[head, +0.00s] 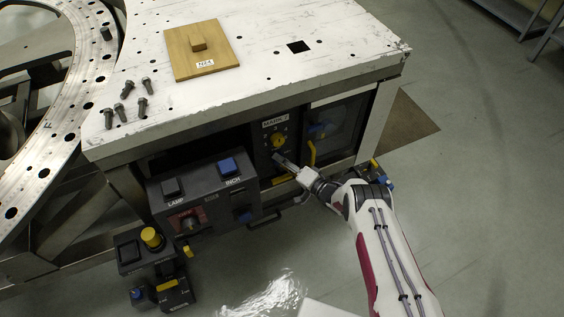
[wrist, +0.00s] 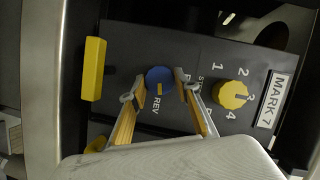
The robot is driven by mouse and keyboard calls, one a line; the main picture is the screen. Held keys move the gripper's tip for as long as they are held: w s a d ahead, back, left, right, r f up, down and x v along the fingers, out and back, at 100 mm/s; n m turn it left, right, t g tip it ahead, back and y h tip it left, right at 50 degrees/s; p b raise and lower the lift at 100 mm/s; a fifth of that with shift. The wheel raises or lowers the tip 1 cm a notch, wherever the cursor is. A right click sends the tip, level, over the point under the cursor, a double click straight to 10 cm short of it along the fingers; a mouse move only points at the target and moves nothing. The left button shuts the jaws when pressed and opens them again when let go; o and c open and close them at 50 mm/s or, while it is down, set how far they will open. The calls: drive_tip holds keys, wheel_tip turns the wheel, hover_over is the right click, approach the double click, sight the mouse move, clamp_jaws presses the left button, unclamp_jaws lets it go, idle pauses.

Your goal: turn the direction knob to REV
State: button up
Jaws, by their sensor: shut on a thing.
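The direction knob (wrist: 158,80) is a round blue knob with a yellow pointer mark, on a dark panel in the wrist view. Its mark points down in the picture, toward the printed REV label (wrist: 155,105). My gripper (wrist: 160,90) is shut on the knob, one finger on its left and one on its right. The right finger partly covers other printed labels beside the knob. In the head view my gripper (head: 283,162) reaches the panel under the table edge from the right, and the knob is too small and covered to make out clearly.
A yellow knob (wrist: 232,95) with numbers around it sits right of the blue one, beside the MARK 7 plate (wrist: 274,100). A yellow bar (wrist: 94,69) stands out on the left. In the head view a control box (head: 206,190) juts out left of my gripper.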

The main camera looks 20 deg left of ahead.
drive_tip(key=shift+w+m+y, duration=0.1)
drive_tip(key=shift+m+y, duration=0.4)
drive_tip(key=shift+m, duration=0.5)
drive_tip(key=o, duration=1.1)
drive_tip(key=shift+d, duration=0.2)
drive_tip(key=f+v, duration=0.1)
drive_tip(key=v, duration=1)
drive_tip(key=shift+s+d+r, duration=0.25)
drive_tip(key=shift+d+r, duration=0.05)
drive_tip(key=shift+r, duration=0.15)
